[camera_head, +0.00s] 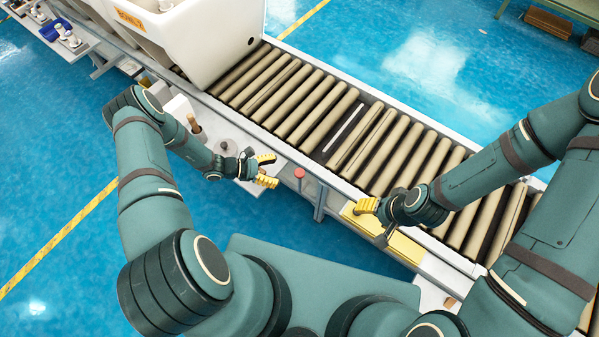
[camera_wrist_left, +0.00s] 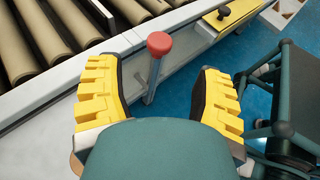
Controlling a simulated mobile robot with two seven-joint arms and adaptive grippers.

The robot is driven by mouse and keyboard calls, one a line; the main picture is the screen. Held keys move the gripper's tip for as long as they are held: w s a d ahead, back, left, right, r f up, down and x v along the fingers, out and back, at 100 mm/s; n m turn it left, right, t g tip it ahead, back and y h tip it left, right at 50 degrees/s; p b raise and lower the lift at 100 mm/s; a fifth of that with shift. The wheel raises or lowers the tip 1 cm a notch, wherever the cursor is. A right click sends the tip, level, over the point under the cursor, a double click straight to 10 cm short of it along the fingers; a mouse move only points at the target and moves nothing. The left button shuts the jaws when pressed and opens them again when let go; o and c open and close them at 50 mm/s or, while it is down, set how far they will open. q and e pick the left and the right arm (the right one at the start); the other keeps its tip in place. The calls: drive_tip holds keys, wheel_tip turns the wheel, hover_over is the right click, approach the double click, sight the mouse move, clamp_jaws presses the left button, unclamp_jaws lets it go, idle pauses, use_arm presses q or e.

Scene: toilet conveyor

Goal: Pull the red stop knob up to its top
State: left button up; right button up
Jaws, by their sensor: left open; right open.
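The red stop knob (camera_head: 300,173) is a small round red cap at the near side of the conveyor in the head view. In the left wrist view the red stop knob (camera_wrist_left: 159,43) sits on top of a grey stem (camera_wrist_left: 154,78). My left gripper (camera_head: 266,170) is open and just left of the knob in the head view. In the left wrist view its yellow fingers (camera_wrist_left: 160,95) are spread, with the stem beyond and between them, apart from both. My right gripper (camera_head: 367,206) is open and empty, over the conveyor's near edge to the right of the knob.
The roller conveyor (camera_head: 320,110) runs diagonally across, with a white toilet (camera_head: 205,45) on its upper left part. A yellow plate (camera_head: 400,248) lies along the near edge, with a black knob (camera_wrist_left: 224,13) on it in the wrist view. Blue floor is clear at left.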

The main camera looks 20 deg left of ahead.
sight(299, 172)
use_arm(q)
drive_tip(key=b+x, duration=0.1)
drive_tip(key=x, duration=0.8)
drive_tip(key=shift+w+d+f, duration=0.15)
drive_tip(key=shift+d, duration=0.05)
clamp_jaws()
